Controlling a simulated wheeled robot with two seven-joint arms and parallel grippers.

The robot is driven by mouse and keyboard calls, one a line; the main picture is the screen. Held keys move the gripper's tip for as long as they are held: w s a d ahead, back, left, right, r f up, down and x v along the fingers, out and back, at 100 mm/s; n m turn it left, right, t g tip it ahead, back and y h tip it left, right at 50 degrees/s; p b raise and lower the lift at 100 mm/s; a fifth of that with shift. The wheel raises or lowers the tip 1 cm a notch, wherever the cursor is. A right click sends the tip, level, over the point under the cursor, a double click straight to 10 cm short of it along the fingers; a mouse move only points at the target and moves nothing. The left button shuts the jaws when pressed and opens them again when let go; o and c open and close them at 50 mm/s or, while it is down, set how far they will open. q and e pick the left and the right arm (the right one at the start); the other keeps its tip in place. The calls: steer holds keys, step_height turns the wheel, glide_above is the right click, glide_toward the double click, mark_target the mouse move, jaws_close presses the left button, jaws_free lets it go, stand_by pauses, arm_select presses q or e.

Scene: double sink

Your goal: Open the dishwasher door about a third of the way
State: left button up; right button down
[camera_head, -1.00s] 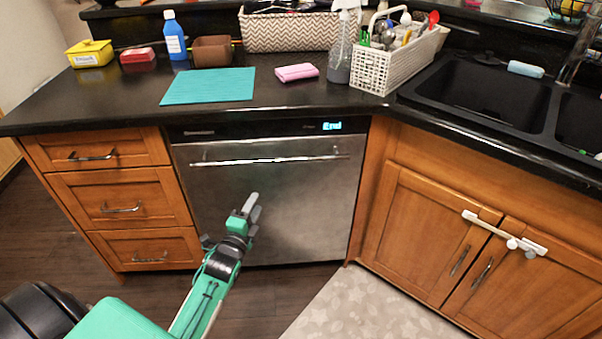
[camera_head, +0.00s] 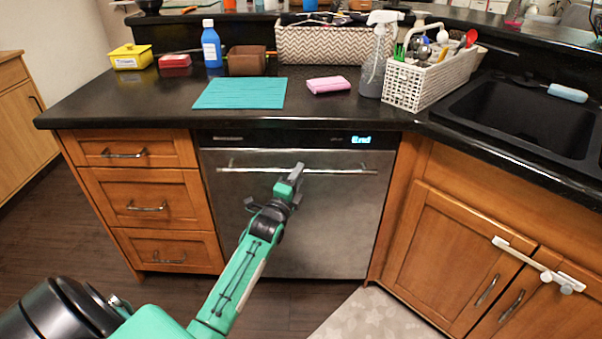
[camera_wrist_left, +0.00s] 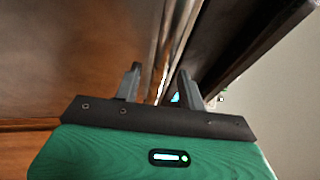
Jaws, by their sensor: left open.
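The dishwasher door (camera_head: 330,225) is a stainless steel front under the counter, and it stands shut. Its bar handle (camera_head: 345,171) runs across the top, below a black panel with a lit display. My left gripper (camera_head: 294,172) is in front of the door at handle height, near the middle of the bar, and covers part of it. In the left wrist view, my left gripper (camera_wrist_left: 157,82) is open. The handle (camera_wrist_left: 164,45) runs lengthwise in the gap between its fingers. I cannot tell whether they touch it. My right gripper is not in view.
Wooden drawers (camera_head: 135,205) stand left of the dishwasher and a sink cabinet (camera_head: 475,255) stands right. A patterned mat (camera_head: 375,318) lies on the floor at the right. The counter (camera_head: 150,100) above holds a teal mat, a pink sponge, bottles and baskets.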

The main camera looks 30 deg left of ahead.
arm_select(q)
steer(key=shift+x, duration=1.25)
